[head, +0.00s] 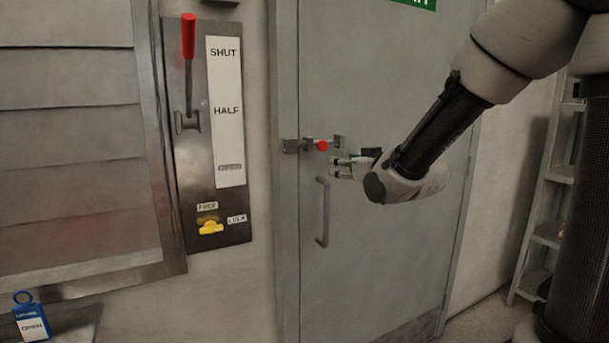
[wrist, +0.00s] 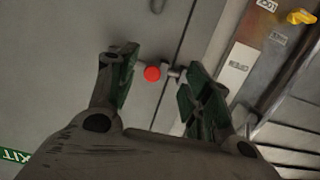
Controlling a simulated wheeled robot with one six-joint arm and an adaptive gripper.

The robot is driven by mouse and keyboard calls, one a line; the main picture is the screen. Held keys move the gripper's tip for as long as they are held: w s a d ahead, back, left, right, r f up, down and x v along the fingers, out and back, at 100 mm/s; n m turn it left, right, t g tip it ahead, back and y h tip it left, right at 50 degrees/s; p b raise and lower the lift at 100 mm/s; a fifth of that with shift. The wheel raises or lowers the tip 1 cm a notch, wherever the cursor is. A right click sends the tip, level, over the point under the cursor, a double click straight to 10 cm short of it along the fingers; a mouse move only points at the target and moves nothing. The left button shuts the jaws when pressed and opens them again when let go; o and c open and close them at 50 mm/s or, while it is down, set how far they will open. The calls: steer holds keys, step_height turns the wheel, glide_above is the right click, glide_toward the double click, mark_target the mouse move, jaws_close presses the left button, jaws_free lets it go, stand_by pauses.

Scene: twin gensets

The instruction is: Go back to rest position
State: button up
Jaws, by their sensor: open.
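My gripper (head: 340,168) is in front of the grey door (head: 390,240), near a door bolt with a red knob (head: 322,145). In the wrist view my gripper (wrist: 155,85) is open, its two green-padded fingers spread apart. The red knob (wrist: 152,73) shows between the fingers in that view, with its metal bolt beside it. In the head view the fingertips are just right of and below the knob. I cannot tell whether they touch it. Nothing is visibly held.
A wall panel (head: 232,214) with a red-handled lever (head: 188,40) stands left of the door, with a yellow knob (head: 211,226) low on it. The door has a vertical handle (head: 323,212). Shelving (head: 548,236) stands at right.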

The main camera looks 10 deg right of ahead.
steer(key=s+d+f+g+h, duration=0.2)
steer(key=s+f+g, duration=0.25)
steer(key=f, duration=0.45)
steer(key=s+d+f+m+g+h, duration=0.15)
steer(key=s+d+f+g, duration=0.3)
steer(key=s, duration=0.45)
steer(key=s+d+r+m+g, duration=0.1)
steer(key=s+d+r, duration=0.2)
steer(key=s, duration=0.6)
steer(key=s+d+r+m+g+h, duration=0.1)
steer(key=s+d+r, duration=0.2)
steer(key=s, duration=0.6)
steer(key=shift+s+d+r, duration=0.2)
steer(key=shift+d+r, duration=0.15)
steer(key=shift+d, duration=0.35)
